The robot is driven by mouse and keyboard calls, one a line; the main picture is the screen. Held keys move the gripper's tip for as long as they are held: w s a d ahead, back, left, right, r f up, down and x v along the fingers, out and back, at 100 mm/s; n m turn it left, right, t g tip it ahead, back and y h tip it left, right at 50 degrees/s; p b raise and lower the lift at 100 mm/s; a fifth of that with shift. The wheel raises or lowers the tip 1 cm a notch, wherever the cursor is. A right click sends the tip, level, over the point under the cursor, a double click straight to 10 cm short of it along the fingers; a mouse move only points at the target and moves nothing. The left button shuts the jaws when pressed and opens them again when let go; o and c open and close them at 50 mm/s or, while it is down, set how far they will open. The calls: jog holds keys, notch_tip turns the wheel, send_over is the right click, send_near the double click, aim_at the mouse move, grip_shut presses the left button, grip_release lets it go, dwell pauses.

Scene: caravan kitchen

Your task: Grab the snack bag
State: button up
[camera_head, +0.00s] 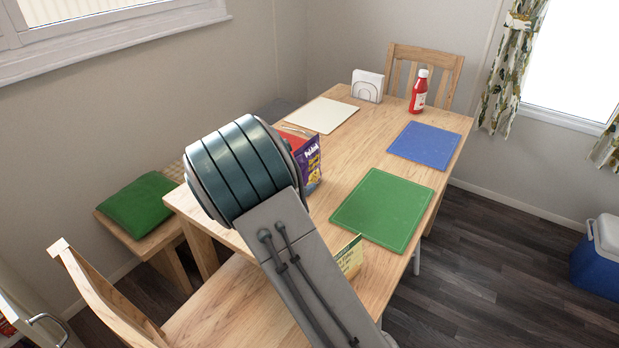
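A purple and red snack bag (309,165) stands on the wooden table (345,150), near its left side. My arm crosses in front of it and hides its left and lower parts. A red patch shows at its upper left; I cannot tell if it belongs to the same bag. My gripper is not visible; only thick arm links show in the middle of the head view. I cannot tell how far my gripper is from the bag.
On the table are a green mat (382,209), a blue mat (424,143), a white mat (322,115), a red bottle (419,91), a napkin holder (367,86) and a yellow-green card (350,258). Chairs stand at the far end (447,66) and near left (100,290). A bench with a green cushion (137,199) is left.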

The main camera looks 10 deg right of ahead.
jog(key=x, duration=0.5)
jog(key=shift+b, duration=0.4)
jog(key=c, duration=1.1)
